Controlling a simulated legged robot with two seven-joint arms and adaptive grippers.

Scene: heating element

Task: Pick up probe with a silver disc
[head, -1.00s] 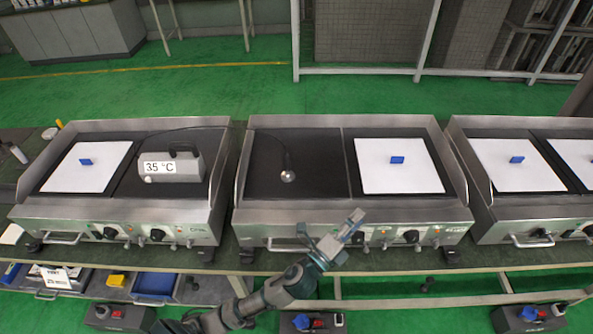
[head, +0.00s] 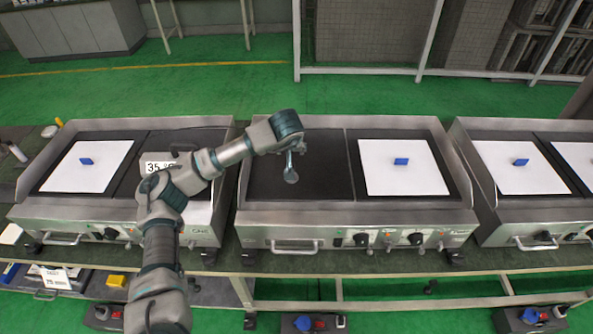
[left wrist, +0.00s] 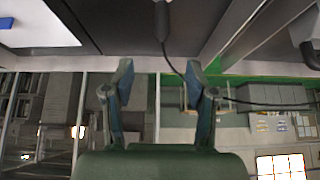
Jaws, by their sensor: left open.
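The probe shows in the left wrist view as a dark handle (left wrist: 162,22) at top centre, with a thin black cable (left wrist: 176,70) running from its end to the right. My left gripper (left wrist: 162,75) is open and empty, its two fingers spread either side of the probe's line, with the handle just beyond the fingertips. In the head view my left gripper (head: 291,168) hangs over the left dark plate of the middle griddle (head: 262,180), where it overlaps the probe. The silver disc cannot be told apart from the gripper there. My right gripper is not in view.
A temperature box (head: 157,168) stands on the left griddle, partly hidden by my left arm. Raised metal walls (head: 241,165) border the griddle.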

